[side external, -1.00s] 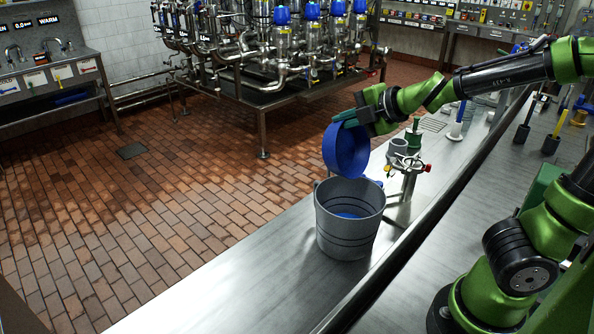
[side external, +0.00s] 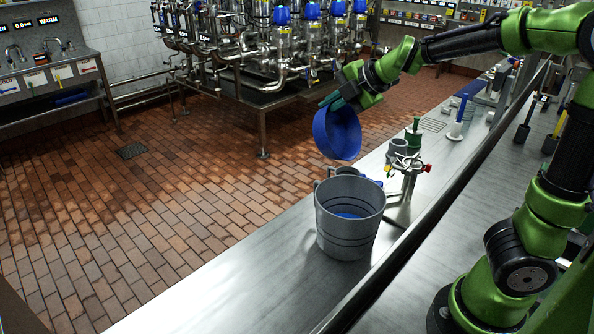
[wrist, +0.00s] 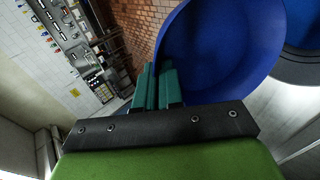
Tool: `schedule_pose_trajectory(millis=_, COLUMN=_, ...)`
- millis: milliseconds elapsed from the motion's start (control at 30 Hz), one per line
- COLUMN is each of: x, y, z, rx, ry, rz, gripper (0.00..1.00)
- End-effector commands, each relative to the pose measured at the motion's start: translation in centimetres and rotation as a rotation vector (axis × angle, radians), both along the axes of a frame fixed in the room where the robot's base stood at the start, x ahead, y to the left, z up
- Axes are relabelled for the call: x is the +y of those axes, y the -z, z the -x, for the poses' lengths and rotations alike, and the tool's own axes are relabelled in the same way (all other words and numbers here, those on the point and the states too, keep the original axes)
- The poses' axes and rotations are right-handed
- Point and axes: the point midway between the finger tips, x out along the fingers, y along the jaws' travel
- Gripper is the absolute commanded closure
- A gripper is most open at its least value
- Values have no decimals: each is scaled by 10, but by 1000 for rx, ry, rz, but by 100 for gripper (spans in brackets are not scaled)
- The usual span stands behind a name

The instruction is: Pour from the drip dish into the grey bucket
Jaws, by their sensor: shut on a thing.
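The drip dish (side external: 338,134) is a round blue dish, steeply tilted in the side view. It is held in the air above and behind the bucket, toward its upper left rim. My gripper (side external: 332,101) is shut on the dish's upper edge. In the wrist view the green fingers (wrist: 158,88) grip the wall of the blue dish (wrist: 215,50). The grey bucket (side external: 348,228) stands upright on the steel bench, with something blue (side external: 348,215) visible inside it. At the right of the wrist view a blue round area inside a grey rim shows in part. No stream of liquid is visible.
A steel stand with red and yellow knobs (side external: 404,185) is close right of the bucket. A grey cup (side external: 397,149) and a green-handled item (side external: 413,137) stand behind it. The steel bench (side external: 235,290) is clear in front. Beyond its left edge is the brick floor.

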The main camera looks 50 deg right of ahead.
Motion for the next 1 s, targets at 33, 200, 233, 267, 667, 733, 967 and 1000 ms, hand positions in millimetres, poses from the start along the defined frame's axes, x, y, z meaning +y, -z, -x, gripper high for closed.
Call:
schedule_pose_trajectory(millis=33, x=3, y=2, z=-5, rx=17, ry=-9, rz=5, gripper=100)
schedule_pose_trajectory(millis=200, x=9, y=9, z=-12, rx=75, ry=-10, rz=12, gripper=100)
schedule_pose_trajectory(millis=233, x=11, y=10, z=-13, rx=84, ry=-8, rz=14, gripper=100)
schedule_pose_trajectory(millis=267, x=12, y=11, z=-13, rx=93, ry=-4, rz=13, gripper=100)
schedule_pose_trajectory(millis=667, x=21, y=13, z=-7, rx=185, ry=50, rz=22, gripper=100)
schedule_pose_trajectory(millis=733, x=21, y=14, z=-8, rx=204, ry=53, rz=24, gripper=100)
schedule_pose_trajectory(millis=967, x=21, y=24, z=-17, rx=322, ry=54, rz=40, gripper=100)
schedule_pose_trajectory(millis=1000, x=21, y=27, z=-20, rx=352, ry=55, rz=42, gripper=100)
